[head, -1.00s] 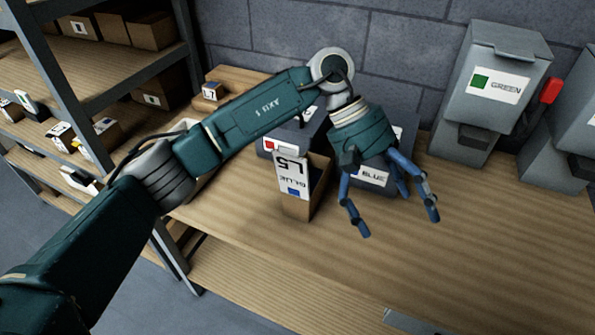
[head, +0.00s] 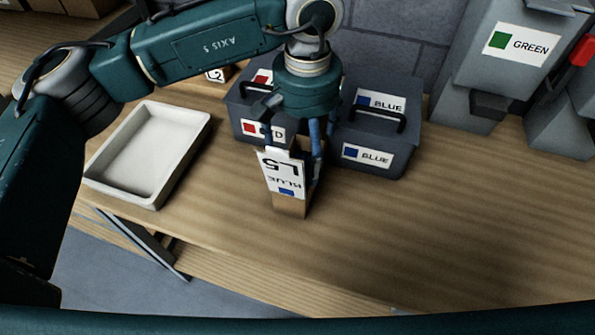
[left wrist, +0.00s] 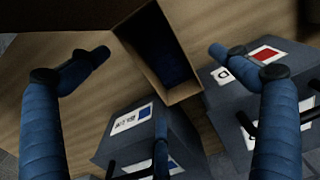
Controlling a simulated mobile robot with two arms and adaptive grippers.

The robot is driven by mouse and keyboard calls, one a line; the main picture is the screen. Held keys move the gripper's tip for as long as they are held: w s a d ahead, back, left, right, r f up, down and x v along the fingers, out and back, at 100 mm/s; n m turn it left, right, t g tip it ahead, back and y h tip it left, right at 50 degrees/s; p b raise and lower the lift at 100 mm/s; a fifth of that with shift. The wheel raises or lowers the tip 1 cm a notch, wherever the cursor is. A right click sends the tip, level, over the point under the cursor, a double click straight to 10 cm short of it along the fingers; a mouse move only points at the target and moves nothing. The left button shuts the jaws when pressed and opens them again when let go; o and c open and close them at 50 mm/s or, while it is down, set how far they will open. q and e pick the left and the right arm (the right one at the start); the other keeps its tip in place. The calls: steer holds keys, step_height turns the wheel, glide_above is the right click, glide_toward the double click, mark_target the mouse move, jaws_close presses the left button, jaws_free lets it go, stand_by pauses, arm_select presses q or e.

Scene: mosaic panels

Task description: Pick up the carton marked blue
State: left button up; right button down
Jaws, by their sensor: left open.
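The carton marked blue (head: 284,173) stands on the wooden bench. It is a narrow, open-topped cardboard box with a white label reading L5 and BLUE, upside down, with a blue square. My left gripper (head: 296,150) is directly above it, pointing down, open, with its blue fingers around the carton's top. In the left wrist view the carton's dark open top (left wrist: 160,52) lies between the spread fingertips, with gaps on both sides. Whether any finger touches it I cannot tell. My right gripper is not in view.
Close behind the carton are a grey case marked RED (head: 246,124) and a grey case marked BLUE (head: 378,140), both with handles. A white tray (head: 185,128) is at left. A grey bin marked GREEN (head: 500,75) stands at back right. The bench's front right is clear.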

mark_target(307, 172)
arm_select(q)
steer(key=f+p, duration=0.1)
steer(key=f, duration=0.1)
steer(key=f+p, duration=0.1)
steer(key=f, duration=0.1)
steer(key=f+p, duration=0.1)
steer(key=f, duration=0.2)
steer(key=shift+s+d, duration=0.25)
steer(key=shift+s, duration=0.1)
steer(key=shift+f, duration=0.65)
steer(key=shift+w+r, duration=0.1)
steer(key=shift+w, duration=0.05)
steer(key=c, duration=2)
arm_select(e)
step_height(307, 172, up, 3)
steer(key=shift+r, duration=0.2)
